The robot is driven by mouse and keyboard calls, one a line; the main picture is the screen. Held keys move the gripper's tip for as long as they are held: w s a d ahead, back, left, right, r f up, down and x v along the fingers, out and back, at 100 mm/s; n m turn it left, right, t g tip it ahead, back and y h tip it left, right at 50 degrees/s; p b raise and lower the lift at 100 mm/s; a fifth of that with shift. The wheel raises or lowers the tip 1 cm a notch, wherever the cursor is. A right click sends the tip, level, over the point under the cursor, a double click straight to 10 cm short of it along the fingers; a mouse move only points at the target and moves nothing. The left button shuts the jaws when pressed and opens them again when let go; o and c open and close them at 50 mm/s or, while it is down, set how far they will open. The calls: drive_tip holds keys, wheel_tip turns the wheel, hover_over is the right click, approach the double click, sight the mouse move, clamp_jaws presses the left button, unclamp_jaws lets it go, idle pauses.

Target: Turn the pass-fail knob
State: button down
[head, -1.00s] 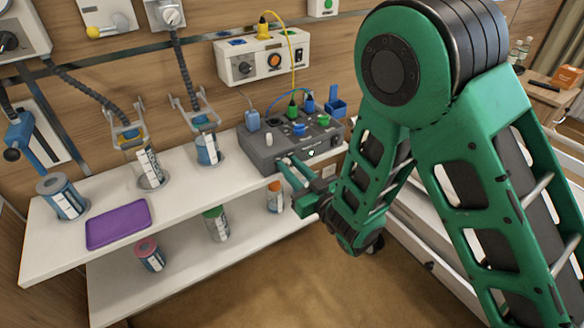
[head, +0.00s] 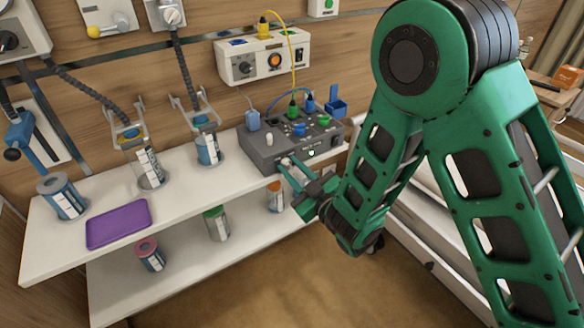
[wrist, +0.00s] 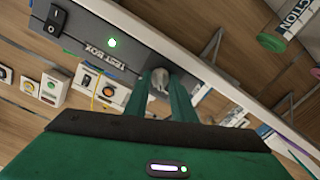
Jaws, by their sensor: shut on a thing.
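The dark grey test box (head: 262,152) stands on the upper shelf, and its front carries the words "TEST BOX" in the wrist view (wrist: 104,64). A small pale grey knob (wrist: 158,82) on that front sits between my two green fingers. My gripper (wrist: 160,85) is shut on this knob. In the head view my gripper (head: 288,165) reaches the lower front of the box from the right, with the pale knob end (head: 285,161) just showing. The fingers hide much of the knob, and I cannot read a pass-fail marking or its pointer direction.
A black rocker switch (wrist: 54,20) and a lit green lamp (wrist: 112,42) are on the box front. Plugs and cables stand on its top. A purple tray (head: 118,224) and several canisters are on the shelves. The white shelf edge (head: 225,190) runs close below my gripper.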

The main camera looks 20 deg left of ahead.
drive_tip(key=c, duration=2.5)
unclamp_jaws()
drive_tip(key=shift+w+d+r+n, duration=0.1)
drive_tip(key=shift+w+d+n, duration=0.1)
drive_tip(key=shift+n, duration=0.85)
drive_tip(key=shift+w+d+r+n, duration=0.1)
drive_tip(key=shift+w+n, duration=0.05)
drive_tip(key=shift+n, duration=0.9)
drive_tip(key=shift+c, duration=0.2)
drive_tip(key=shift+a, duration=0.1)
drive_tip(key=o, duration=1)
drive_tip(key=shift+s, duration=0.1)
drive_tip(key=shift+a+f, duration=0.1)
drive_tip(key=shift+s, duration=0.2)
